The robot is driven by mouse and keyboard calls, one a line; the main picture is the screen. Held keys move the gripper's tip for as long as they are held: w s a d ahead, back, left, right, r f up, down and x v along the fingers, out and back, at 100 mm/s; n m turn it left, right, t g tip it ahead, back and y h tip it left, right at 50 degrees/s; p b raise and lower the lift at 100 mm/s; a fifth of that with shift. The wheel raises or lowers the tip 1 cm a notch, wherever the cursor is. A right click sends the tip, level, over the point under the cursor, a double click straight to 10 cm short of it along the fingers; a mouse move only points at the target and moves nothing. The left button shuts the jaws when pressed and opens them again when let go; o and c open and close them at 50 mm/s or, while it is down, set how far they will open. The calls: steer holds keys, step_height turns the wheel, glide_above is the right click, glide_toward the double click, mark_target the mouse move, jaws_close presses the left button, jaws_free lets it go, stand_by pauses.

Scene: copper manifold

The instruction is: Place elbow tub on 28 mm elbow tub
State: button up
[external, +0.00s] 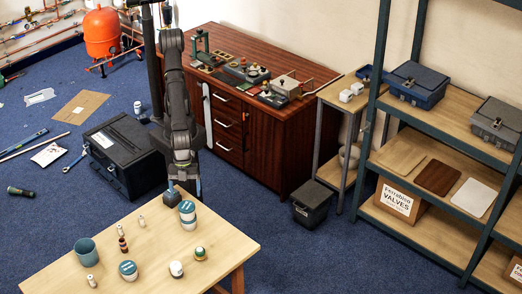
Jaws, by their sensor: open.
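Two teal-and-white tubs appear stacked one on the other (188,216) near the back right of the light wooden table (220,243). Their labels are too small to read, so I cannot tell which is the 28 mm elbow tub. Another tub with a teal lid (128,270) stands near the front of the table. My gripper (185,190) is open, pointing down just above and behind the stack. It appears empty, and its exact gap to the upper tub is hard to tell.
The table's right end is clear.

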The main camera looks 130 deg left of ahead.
mark_target(186, 205)
steer(key=shift+v, duration=1.55)
steer(key=x, duration=1.2)
steer(key=shift+f, duration=0.2)
steer(key=shift+r, duration=0.15)
